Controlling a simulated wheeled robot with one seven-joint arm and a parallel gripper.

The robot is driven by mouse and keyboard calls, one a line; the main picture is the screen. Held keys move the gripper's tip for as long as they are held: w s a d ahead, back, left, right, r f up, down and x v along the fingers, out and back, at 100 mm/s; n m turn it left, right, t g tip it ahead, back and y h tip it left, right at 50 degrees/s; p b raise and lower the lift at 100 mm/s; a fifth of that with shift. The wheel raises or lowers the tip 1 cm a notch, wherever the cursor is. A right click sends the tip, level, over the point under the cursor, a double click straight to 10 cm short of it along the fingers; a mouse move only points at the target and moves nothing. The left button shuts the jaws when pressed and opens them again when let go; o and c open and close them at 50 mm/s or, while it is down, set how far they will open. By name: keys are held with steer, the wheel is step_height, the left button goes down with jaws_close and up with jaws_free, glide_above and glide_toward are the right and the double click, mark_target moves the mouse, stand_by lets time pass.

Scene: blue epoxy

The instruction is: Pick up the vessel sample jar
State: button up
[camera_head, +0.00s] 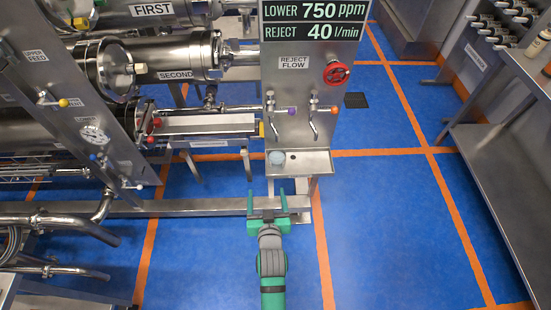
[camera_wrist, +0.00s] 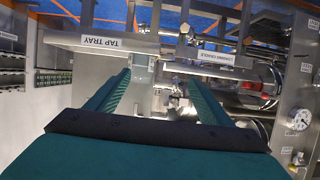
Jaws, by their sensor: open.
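The sample jar (camera_head: 277,157) shows in the head view as a small pale blue-grey round shape at the left end of the metal tap tray (camera_head: 312,163). My green gripper (camera_head: 267,196) is open and empty. Its two fingers point toward the tray, in front of and apart from the jar. In the wrist view my open fingers (camera_wrist: 155,85) reach toward the tray's front edge, labelled TAP TRAY (camera_wrist: 72,41). I cannot make out the jar in the wrist view.
Two taps, with a purple handle (camera_head: 292,111) and an orange handle (camera_head: 334,109), hang above the tray. A red handwheel (camera_head: 336,72) is on the panel above. A metal rail (camera_head: 190,207) runs low at left. The blue floor (camera_head: 400,225) is clear at right, up to a steel bench (camera_head: 500,185).

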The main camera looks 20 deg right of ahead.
glide_toward(277, 160)
steer(key=w, duration=0.3)
steer(key=shift+g+h, duration=0.3)
steer(key=x, duration=0.5)
steer(key=shift+d+f, duration=0.15)
steer(key=shift+f, duration=0.25)
steer(key=shift+r+x, duration=0.2)
steer(key=shift+x, duration=2.5)
steer(key=c, duration=1.3)
steer(key=shift+c, duration=0.4)
steer(key=shift+w+r, duration=0.1)
steer(key=shift+r, duration=0.05)
